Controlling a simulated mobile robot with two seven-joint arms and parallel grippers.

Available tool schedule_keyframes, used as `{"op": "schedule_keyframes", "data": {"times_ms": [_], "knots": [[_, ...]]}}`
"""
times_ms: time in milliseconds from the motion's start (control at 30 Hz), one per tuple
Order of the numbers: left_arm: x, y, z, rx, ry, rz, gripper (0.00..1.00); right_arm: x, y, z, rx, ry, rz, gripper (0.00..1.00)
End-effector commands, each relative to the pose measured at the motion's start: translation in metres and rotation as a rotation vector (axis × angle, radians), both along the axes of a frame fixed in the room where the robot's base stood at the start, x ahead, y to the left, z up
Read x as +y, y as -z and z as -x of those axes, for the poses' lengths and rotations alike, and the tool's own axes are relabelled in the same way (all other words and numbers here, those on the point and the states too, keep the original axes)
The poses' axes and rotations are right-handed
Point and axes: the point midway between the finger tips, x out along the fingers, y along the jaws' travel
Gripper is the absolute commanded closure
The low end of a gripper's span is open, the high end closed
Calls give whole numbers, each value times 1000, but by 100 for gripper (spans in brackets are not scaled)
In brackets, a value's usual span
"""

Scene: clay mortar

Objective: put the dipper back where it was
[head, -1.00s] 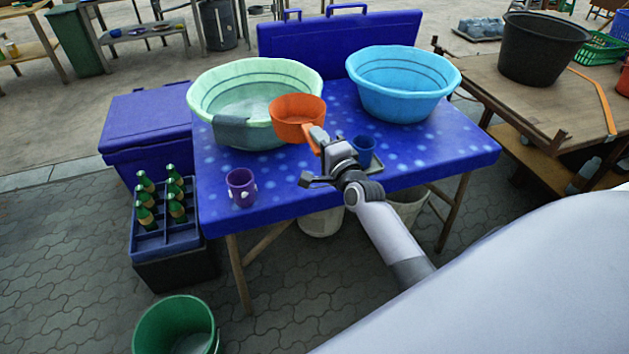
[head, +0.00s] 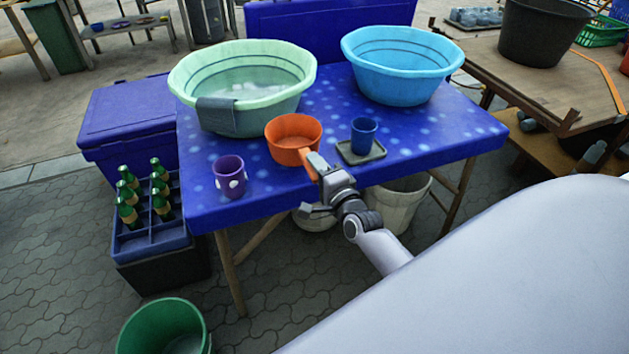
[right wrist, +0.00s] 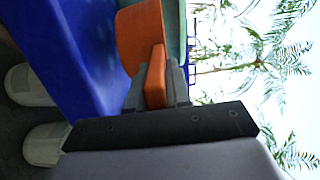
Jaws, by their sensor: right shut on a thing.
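The dipper (head: 294,131) is an orange round cup with a short handle. It is upright over the front of the blue table (head: 430,140), between the green basin and the blue cup. I cannot tell whether its bottom touches the table. My right gripper (head: 316,166) is shut on the dipper's handle at the table's front edge. In the right wrist view the orange dipper (right wrist: 140,40) shows with its handle between the fingers (right wrist: 156,88). My left gripper is not in view.
A pale green basin (head: 270,95) with a grey cloth (head: 217,115) stands behind the dipper. A light blue basin (head: 400,75) is at back right. A purple cup (head: 230,177) is at left; a blue cup (head: 363,136) stands on a small tray (head: 375,154) at right.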

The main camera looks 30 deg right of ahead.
Motion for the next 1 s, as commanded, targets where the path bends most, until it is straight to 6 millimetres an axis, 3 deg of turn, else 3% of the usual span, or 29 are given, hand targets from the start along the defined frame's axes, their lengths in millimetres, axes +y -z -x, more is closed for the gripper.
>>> {"op": "schedule_keyframes", "data": {"times_ms": [267,500,733,767,800,1000], "knots": [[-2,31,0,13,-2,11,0,-4,37,8,0,2,1,100],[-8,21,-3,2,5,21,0,-5,37,10,-1,3,1,100],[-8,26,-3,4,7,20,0,-5,42,10,-1,3,1,100],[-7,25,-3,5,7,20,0,-5,41,10,1,2,1,72],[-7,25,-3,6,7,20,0,-5,41,10,1,2,1,59],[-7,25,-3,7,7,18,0,-5,41,10,1,2,1,56]]}}
